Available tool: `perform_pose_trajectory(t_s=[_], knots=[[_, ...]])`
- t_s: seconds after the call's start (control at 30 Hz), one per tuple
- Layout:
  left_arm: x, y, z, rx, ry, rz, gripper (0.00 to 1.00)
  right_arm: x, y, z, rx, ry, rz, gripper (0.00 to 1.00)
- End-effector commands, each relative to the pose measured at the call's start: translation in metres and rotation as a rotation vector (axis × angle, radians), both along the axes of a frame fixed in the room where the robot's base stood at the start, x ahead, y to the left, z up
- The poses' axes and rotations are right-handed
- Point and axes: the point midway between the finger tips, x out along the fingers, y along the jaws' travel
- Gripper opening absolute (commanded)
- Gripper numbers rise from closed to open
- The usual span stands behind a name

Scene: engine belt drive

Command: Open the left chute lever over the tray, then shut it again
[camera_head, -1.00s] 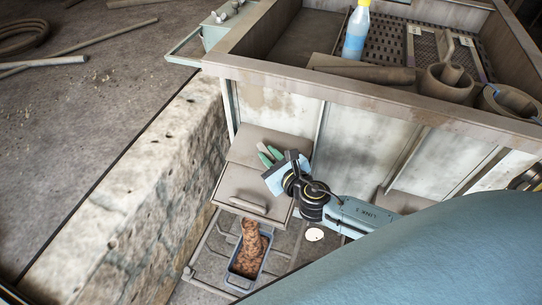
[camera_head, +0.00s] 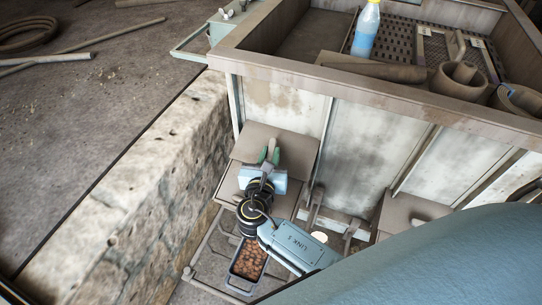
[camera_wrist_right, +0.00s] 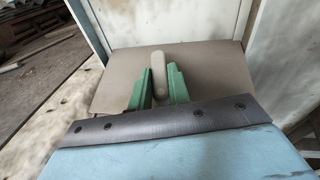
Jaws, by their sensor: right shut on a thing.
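The left chute (camera_head: 290,140) is a brown-grey box against the pale wall. My right gripper (camera_head: 268,155), with green fingers, is at the chute's top. In the right wrist view, the gripper (camera_wrist_right: 158,88) is shut on a grey rounded lever (camera_wrist_right: 158,70), which stands up between the fingers in front of the brown chute panel (camera_wrist_right: 205,65). The blue tray (camera_head: 232,272) sits below the chute and holds brown pellets (camera_head: 250,258). No falling pellets show now; my wrist hides much of the chute's front. My left gripper is not in view.
A second chute (camera_head: 405,212) stands to the right. Above is a large bin (camera_head: 300,85) with a blue bottle (camera_head: 364,32), a perforated plate and brown cylinders. A rough stone wall (camera_head: 130,165) runs along the left. Metal frame bars surround the tray.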

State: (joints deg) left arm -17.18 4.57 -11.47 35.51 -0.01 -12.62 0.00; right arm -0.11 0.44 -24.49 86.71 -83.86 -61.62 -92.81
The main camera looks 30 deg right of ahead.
Motion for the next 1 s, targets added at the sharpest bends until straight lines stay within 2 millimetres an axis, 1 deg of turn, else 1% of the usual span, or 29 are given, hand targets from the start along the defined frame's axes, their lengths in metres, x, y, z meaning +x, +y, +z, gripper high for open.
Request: perform_pose_trajectory(t_s=[0.2, 0.63, 0.67, 0.8, 1.0], knots=[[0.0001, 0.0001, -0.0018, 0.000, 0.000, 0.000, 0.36, 0.0006, 0.0004, -0.0003, 0.008, -0.008, -0.042, 0.00], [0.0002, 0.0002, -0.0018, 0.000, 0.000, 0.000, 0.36, 0.0007, 0.0002, -0.0003, 0.010, -0.009, -0.048, 0.00], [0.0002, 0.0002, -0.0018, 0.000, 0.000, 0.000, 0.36, 0.0007, 0.0001, -0.0003, 0.010, -0.009, -0.048, 0.22], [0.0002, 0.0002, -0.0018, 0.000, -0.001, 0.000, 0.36, 0.0007, 0.0002, -0.0002, 0.009, -0.009, -0.047, 0.40], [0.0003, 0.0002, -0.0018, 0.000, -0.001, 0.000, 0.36, 0.0007, 0.0003, -0.0002, 0.008, -0.010, -0.047, 0.40]])
